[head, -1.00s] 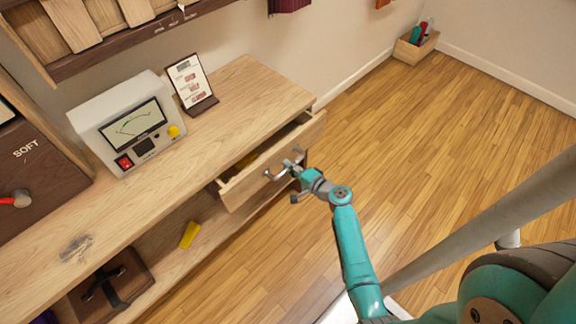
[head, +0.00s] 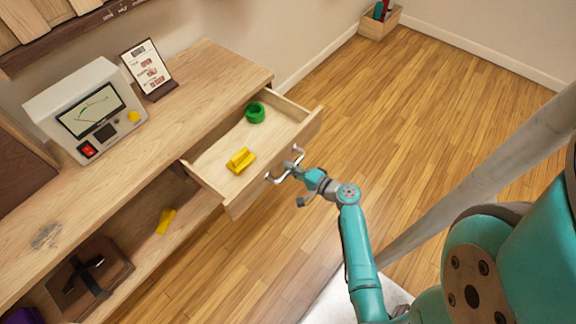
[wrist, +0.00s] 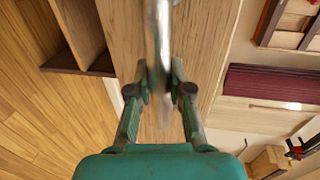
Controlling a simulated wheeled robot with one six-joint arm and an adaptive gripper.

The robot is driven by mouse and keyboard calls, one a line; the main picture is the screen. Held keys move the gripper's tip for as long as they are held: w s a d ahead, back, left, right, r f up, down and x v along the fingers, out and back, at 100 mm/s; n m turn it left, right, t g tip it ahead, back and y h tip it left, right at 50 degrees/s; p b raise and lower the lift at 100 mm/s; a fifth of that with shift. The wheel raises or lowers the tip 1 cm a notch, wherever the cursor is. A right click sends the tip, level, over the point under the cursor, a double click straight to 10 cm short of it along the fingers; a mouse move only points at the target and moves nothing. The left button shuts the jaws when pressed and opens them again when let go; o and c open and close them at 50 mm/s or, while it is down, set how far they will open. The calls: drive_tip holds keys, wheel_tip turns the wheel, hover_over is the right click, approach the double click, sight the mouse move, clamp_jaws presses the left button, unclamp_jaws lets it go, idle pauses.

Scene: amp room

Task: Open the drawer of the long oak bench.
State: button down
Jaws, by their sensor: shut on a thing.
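The long oak bench (head: 208,75) runs along the wall at the left in the head view. Its drawer (head: 265,172) stands well out from the bench. Inside lie a green ring (head: 255,112) and a yellow block-like piece (head: 240,160). My gripper (head: 295,171) is at the drawer's metal bar handle (head: 274,179), on the drawer front. In the wrist view the fingers (wrist: 160,88) are closed around the handle bar (wrist: 160,35), one on each side.
A meter box (head: 88,108) and a small sign stand (head: 148,69) are on the bench top. The lower shelf holds a yellow piece (head: 165,221) and a dark case (head: 90,277). A wooden bin (head: 379,22) stands far off by the wall. The floor (head: 440,110) right of the drawer is clear.

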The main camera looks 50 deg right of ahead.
idle(0.3)
drive_tip(key=c, duration=1.1)
unclamp_jaws()
drive_tip(key=shift+o, duration=0.2)
drive_tip(key=s+r, duration=0.1)
drive_tip(key=s, duration=0.6)
drive_tip(key=shift+s+d+r, duration=0.15)
drive_tip(key=shift+s+r, duration=0.05)
drive_tip(key=shift+s, duration=0.05)
